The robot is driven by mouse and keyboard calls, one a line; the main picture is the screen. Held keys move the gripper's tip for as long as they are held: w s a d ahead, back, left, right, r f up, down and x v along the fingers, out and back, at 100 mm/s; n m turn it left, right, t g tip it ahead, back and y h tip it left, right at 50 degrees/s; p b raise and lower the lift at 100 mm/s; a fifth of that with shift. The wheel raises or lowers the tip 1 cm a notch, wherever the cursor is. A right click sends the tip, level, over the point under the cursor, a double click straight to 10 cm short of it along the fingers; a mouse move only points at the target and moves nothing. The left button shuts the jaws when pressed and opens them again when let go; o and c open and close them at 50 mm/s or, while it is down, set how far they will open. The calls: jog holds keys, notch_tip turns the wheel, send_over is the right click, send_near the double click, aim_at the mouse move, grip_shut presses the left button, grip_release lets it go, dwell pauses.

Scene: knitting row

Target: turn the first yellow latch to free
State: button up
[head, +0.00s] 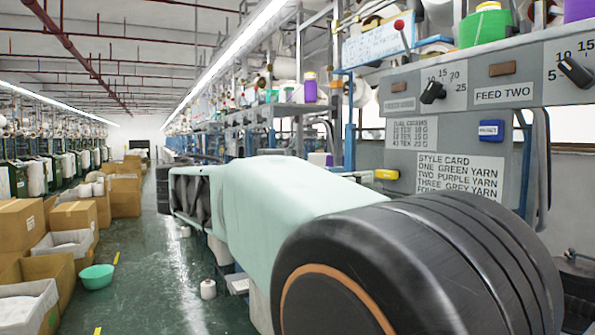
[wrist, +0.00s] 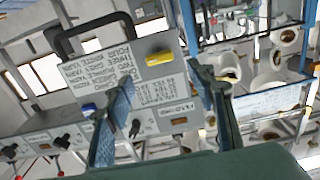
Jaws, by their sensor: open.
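The yellow latch (head: 386,174) sits at the lower left edge of the grey panel (head: 460,150), lying about level, with part of my arm in front of the space to its left. In the wrist view, which is turned over, the yellow latch (wrist: 159,57) lies slightly tilted on the panel, beyond my fingertips. My gripper (wrist: 160,80) is open and empty, one finger on each side of the latch in the picture, apart from it. In the head view my own arm hides the gripper.
Dials (head: 432,92), a brown tab (head: 503,69) and a blue tab (head: 491,130) are on the panels above and to the right. A dark curved handle (wrist: 90,32) stands out near the panel in the wrist view. Boxes (head: 75,215) and a green basin (head: 96,278) are on the floor at left.

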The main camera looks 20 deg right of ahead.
aim_at(383, 174)
jog(key=d, duration=0.8)
jog(key=shift+w+d+p, duration=0.25)
jog(key=shift+w+p, duration=0.05)
jog(key=shift+p, duration=0.05)
jog(key=c, duration=1.2)
jog(key=shift+o, duration=0.2)
